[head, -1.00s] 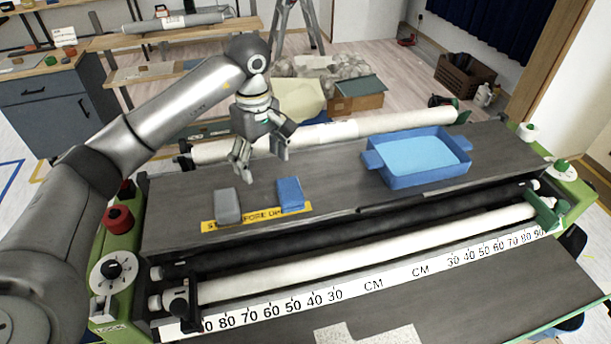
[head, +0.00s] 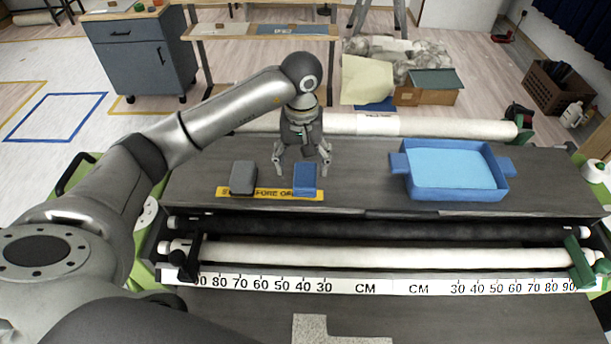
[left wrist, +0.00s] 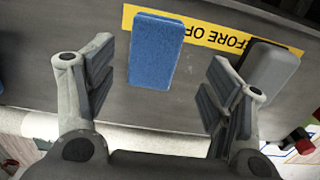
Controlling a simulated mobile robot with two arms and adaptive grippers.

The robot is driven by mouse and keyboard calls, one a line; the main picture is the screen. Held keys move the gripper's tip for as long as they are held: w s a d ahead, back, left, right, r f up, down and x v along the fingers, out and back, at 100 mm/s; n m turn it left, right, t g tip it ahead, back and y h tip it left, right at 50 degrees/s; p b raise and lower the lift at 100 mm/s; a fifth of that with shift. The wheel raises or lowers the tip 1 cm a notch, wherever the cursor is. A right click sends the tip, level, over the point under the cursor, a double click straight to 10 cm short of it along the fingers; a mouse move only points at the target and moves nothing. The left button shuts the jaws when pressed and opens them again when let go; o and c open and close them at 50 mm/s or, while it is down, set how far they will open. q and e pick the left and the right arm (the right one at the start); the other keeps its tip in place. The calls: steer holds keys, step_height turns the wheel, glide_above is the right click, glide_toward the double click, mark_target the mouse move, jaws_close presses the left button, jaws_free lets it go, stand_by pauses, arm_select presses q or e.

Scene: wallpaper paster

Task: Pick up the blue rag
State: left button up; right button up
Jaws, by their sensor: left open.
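The blue rag (head: 305,178) is a small folded block lying on the dark machine top, on a yellow label strip (head: 270,194). In the left wrist view the blue rag (left wrist: 156,50) lies ahead of and between the two fingers, nearer the left finger. My left gripper (head: 301,168) is open and empty, above and just behind the rag; its fingers do not appear to touch it. It also shows in the left wrist view (left wrist: 157,98). A grey block (head: 243,177) lies to the left of the rag. My right gripper is not in view.
A blue tray (head: 408,186) with a light blue inside stands on the right of the machine top. White rolls lie behind (head: 400,125) and in front (head: 400,257) of the top. A ruler strip (head: 345,286) runs along the front. The top between rag and tray is clear.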

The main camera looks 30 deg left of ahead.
mark_target(305, 173)
arm_select(q)
steer(key=f, duration=0.1)
steer(key=f+p, duration=0.2)
steer(key=f, duration=0.1)
steer(key=shift+w+d, duration=0.2)
steer(key=shift+w, duration=0.15)
steer(key=shift+f+p, duration=0.35)
steer(key=shift+f, duration=0.2)
steer(key=c, duration=1.1)
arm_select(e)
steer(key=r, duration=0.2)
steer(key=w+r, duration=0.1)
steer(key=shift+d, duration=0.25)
